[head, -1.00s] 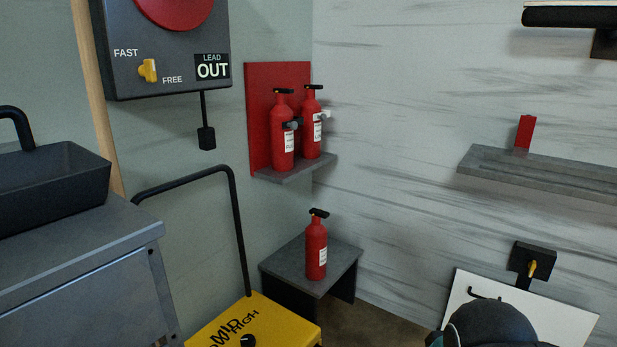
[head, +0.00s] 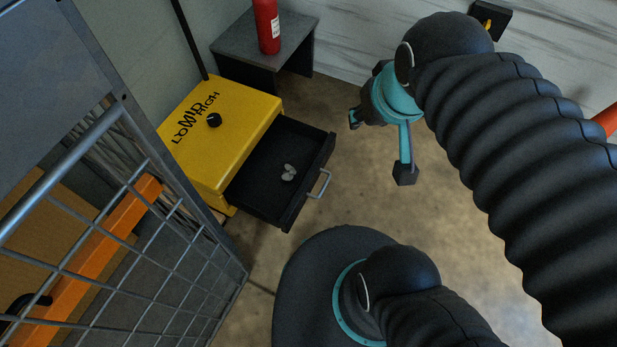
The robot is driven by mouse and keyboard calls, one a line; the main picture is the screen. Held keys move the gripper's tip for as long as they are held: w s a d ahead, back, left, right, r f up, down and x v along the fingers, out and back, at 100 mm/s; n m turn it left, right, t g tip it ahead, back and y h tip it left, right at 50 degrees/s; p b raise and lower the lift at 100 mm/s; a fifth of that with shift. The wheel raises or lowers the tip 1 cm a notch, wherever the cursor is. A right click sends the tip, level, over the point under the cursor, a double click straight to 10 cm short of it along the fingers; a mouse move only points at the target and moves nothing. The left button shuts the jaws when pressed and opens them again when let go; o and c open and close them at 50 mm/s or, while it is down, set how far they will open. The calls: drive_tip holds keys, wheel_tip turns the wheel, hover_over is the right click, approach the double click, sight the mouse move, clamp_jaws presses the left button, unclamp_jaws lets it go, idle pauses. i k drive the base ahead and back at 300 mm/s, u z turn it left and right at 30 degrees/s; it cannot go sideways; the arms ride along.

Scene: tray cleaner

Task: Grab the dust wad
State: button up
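The dust wad (head: 288,173) is a small grey lumpy clump. It lies on the floor of the open black drawer (head: 316,166), which sticks out of the yellow cleaner box (head: 221,127). My gripper (head: 379,145) is to the right of the drawer and appears raised above the floor, apart from the wad. Its two teal and black fingers are spread wide, with nothing between them.
The drawer has a metal handle (head: 320,185) on its right side. A small grey table (head: 240,42) with a red extinguisher (head: 267,26) stands behind the box. A wire-mesh cart or rack (head: 130,215) fills the left. Bare floor (head: 345,200) lies right of the drawer.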

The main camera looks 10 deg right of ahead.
sight(288, 175)
drive_tip(key=u, duration=3.5)
drive_tip(key=k, duration=0.85)
drive_tip(key=z, duration=1.25)
